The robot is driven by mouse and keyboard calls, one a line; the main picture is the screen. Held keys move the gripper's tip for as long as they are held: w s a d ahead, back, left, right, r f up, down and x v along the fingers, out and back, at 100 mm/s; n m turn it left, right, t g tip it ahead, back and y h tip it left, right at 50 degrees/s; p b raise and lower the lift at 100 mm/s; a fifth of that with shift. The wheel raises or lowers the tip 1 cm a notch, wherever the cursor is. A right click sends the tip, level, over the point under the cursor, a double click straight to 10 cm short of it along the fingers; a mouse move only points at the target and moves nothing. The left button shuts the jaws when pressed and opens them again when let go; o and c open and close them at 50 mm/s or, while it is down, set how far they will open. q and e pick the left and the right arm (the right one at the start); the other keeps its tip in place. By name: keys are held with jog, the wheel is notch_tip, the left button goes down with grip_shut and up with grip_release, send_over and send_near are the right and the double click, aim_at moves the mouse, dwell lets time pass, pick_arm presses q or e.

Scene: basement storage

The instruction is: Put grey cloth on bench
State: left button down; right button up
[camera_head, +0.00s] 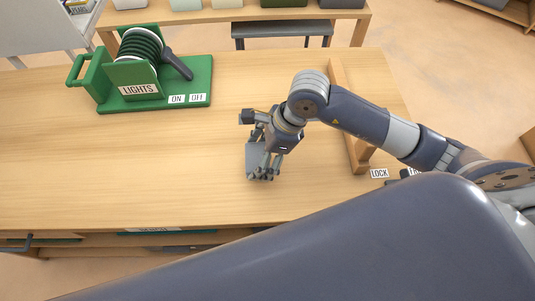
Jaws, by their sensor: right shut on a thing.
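The bench (60,185) is a wide light-wood top across the middle of the head view. My right gripper (263,175) points down over the middle of the bench, its fingers low by the wood. It is shut on the grey cloth (253,157), a small flat grey piece that shows on the left side of the fingers. The gripper hides part of the cloth. I cannot tell whether the cloth touches the bench top. My left gripper is not in view.
A green stand (195,85) labelled LIGHTS, with ON and OFF tags, stands at the back left. A wooden bar (350,130) lies right of my gripper, near a LOCK label (379,173). A shelf (215,16) and a dark stool (282,29) are behind. The bench's left part is clear.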

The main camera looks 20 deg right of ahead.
jog(key=shift+w+d, duration=0.1)
jog(key=shift+d, duration=0.9)
jog(key=shift+d+f, duration=0.1)
jog(key=shift+f, duration=0.15)
notch_tip(320, 180, down, 3)
jog(key=shift+p, duration=0.55)
jog(key=shift+f, duration=0.1)
jog(key=shift+f, duration=0.15)
jog(key=o, duration=1)
